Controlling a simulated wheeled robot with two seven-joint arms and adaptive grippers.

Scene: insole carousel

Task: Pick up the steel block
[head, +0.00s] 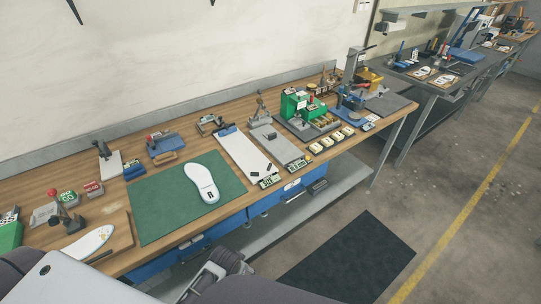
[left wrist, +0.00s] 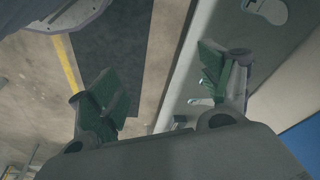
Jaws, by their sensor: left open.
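I cannot pick out the steel block for certain in either view; the metal items on the wooden workbench (head: 135,163) are small. A small grey plate-like piece (head: 44,214) lies at the bench's left end, but I cannot tell if it is the block. My left gripper (left wrist: 160,82) shows in the left wrist view with its two green-padded fingers wide apart and nothing between them. It is over the floor and a grey surface. A dark gripper-like part of mine shows at the bottom of the head view, in front of the bench. My right gripper cannot be made out.
A green mat (head: 150,205) carries a white insole (head: 201,183). A white board (head: 243,153), a green machine (head: 297,103) and several small fixtures crowd the bench to the right. A red-knobbed lever (head: 53,193) stands at the left. A dark floor mat (head: 350,262) lies in front.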

